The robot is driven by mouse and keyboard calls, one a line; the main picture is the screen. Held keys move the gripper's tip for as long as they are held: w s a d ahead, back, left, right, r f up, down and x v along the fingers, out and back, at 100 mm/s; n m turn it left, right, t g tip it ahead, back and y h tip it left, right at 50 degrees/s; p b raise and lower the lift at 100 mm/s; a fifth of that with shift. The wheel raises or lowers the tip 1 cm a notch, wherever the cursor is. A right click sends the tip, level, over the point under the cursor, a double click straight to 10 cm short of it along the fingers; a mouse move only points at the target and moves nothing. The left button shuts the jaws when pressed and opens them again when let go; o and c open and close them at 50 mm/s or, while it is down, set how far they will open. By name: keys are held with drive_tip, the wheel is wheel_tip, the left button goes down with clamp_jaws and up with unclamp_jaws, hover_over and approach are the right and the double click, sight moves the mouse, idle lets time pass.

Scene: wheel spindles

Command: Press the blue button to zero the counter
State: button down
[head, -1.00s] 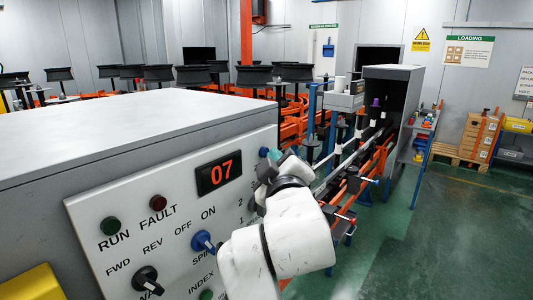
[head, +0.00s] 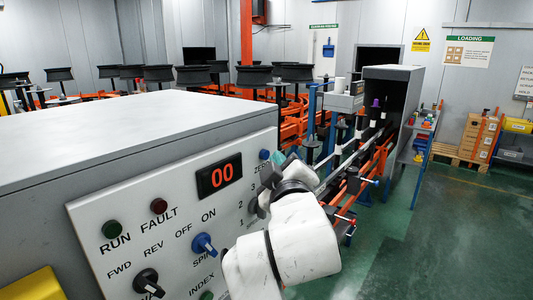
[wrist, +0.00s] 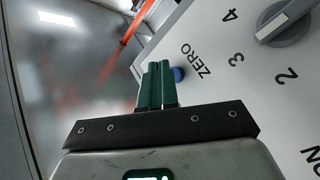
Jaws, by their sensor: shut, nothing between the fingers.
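The blue button (head: 264,154) is at the upper right of the white control panel, above the word ZERO. In the wrist view the blue button (wrist: 178,74) shows just right of my fingertips, partly hidden by them. In the head view my gripper (head: 286,160) is just right of and below the button, in front of the panel's right edge. I cannot tell if the fingers touch the button.
The panel also carries a green RUN lamp (head: 110,229), a dark FAULT lamp (head: 159,206), a black knob (head: 146,281) and a blue knob (head: 203,244). A grey dial (wrist: 285,25) sits beside ZERO. An orange-railed conveyor (head: 370,165) runs behind. Green floor is clear at right.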

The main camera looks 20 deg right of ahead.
drive_tip(key=shift+s+d, duration=0.15)
drive_tip(key=shift+s, duration=0.05)
drive_tip(key=s+d+p, duration=0.1)
drive_tip(key=s, duration=0.1)
drive_tip(key=s+d+p, duration=0.1)
drive_tip(key=s+d, duration=0.1)
idle(0.7)
idle(0.5)
drive_tip(key=s+d+f+m+g, duration=0.1)
drive_tip(key=s+d+f+g, duration=0.2)
drive_tip(key=f, duration=0.6)
drive_tip(key=s+d+f+m+g, duration=0.2)
drive_tip(key=s+f+g, duration=0.15)
drive_tip(key=f, duration=0.45)
drive_tip(key=s+d+f+m+g, duration=0.1)
drive_tip(key=s+d+f+g, duration=0.1)
drive_tip(key=s+f, duration=0.5)
drive_tip(key=s+f+m+g+y, duration=0.1)
drive_tip(key=s+f+g, duration=0.3)
drive_tip(key=s+f, duration=0.5)
drive_tip(key=s+f+m+g+y, duration=0.2)
drive_tip(key=s+f+g, duration=0.3)
drive_tip(key=s+f, duration=0.4)
drive_tip(key=s+m, duration=0.1)
drive_tip(key=s, duration=0.3)
drive_tip(key=shift+s+d+f, duration=0.15)
drive_tip(key=shift+s+f, duration=0.1)
drive_tip(key=shift+s, duration=0.1)
